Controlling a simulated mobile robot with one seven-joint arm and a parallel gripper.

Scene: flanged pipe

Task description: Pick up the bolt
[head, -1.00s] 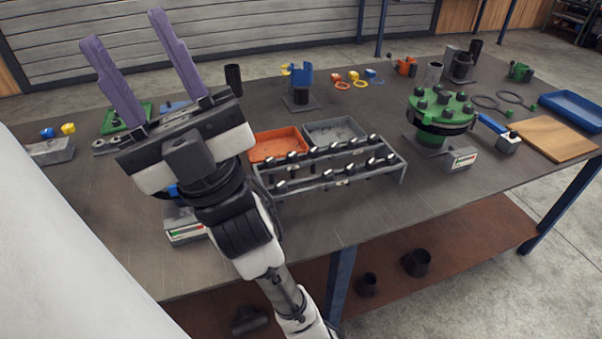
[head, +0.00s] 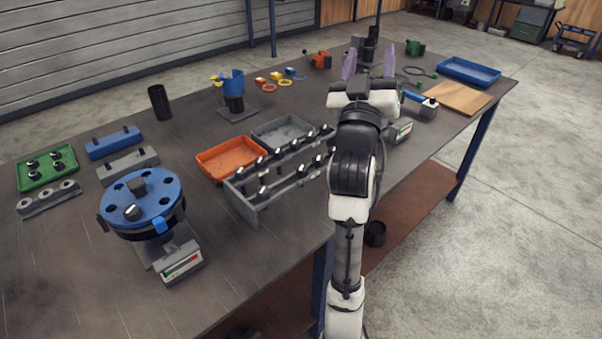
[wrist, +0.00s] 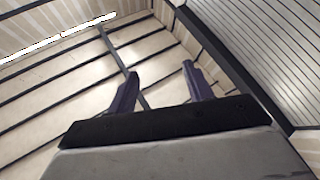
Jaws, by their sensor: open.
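Several bolts with dark and silver heads stand in a grey two-rail rack (head: 240,203) in the middle of the table; one is this bolt (head: 263,192) on the front rail. My arm covers the rack's right end. A single bolt (head: 130,212) sits on the blue round flange (head: 150,198) at the left. My gripper (head: 369,60) is open and empty, its purple fingers pointing up, above the table's right part and away from the rack. In the wrist view the open fingers (wrist: 158,85) show only wall or ceiling panels behind them, with no bolt.
An orange tray (head: 215,172) and a grey tray (head: 263,140) stand behind the rack. A black cylinder (head: 159,102) and a blue holder (head: 233,83) stand further back. A blue tray (head: 470,71) and wooden board (head: 458,97) lie right. The front-left tabletop is clear.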

